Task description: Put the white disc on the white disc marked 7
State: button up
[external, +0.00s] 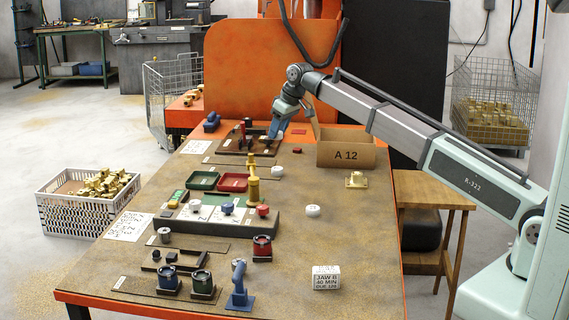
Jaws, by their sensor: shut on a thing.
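My gripper (274,132) is at the far end of the table, low over a dark brown tray (236,146). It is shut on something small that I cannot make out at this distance. One white disc (313,211) lies on the bare table right of the middle. Another white disc (277,172) lies farther back, nearer my gripper. Any number on either disc is too small to read, so I cannot tell which is marked 7.
A cardboard box marked A 12 (346,154) stands right of my gripper. A brass part (356,180) sits in front of it. A dark stand with round knobs (222,218) and green (203,180) and red (233,182) trays fill the middle left. The right front is mostly clear.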

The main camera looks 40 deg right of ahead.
aim_at(275, 168)
jog(key=shift+s+f+n, duration=0.1)
jog(key=shift+f+n, duration=0.2)
jog(key=shift+f, duration=4.75)
jog(key=shift+f, duration=0.1)
jog(key=o, duration=1)
jog(key=v, duration=1.2)
